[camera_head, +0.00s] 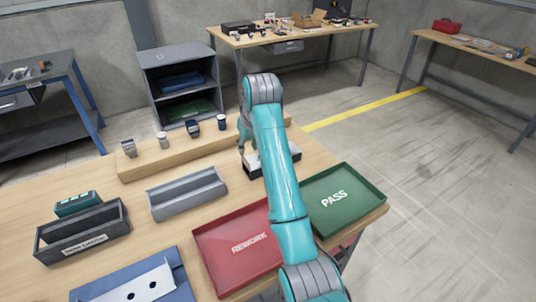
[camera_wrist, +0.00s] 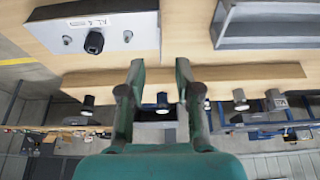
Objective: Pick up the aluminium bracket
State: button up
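The likely aluminium bracket, a pale silver strip with two dark holes (camera_head: 128,287), lies on a blue mat (camera_head: 183,275) at the table's front left; the picture's bottom edge cuts it off. It does not show in the wrist view. My gripper (camera_wrist: 159,70) is open and empty, its two green fingers apart. In the head view it is mostly hidden behind my arm, near the raised wooden ledge and far from the silver strip.
A grey channel-shaped holder (camera_head: 188,194), a dark bin (camera_head: 85,242), a red REWORK tray (camera_head: 220,245) and a green PASS tray (camera_head: 365,183) stand on the table. A white box with a black knob (camera_wrist: 50,40) is near my gripper. Several small items line the ledge (camera_head: 145,173).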

aim_at(245, 157)
jog(key=shift+x, duration=3.6)
jog(key=shift+w, duration=0.1)
grip_shut()
jog(key=shift+r, duration=0.1)
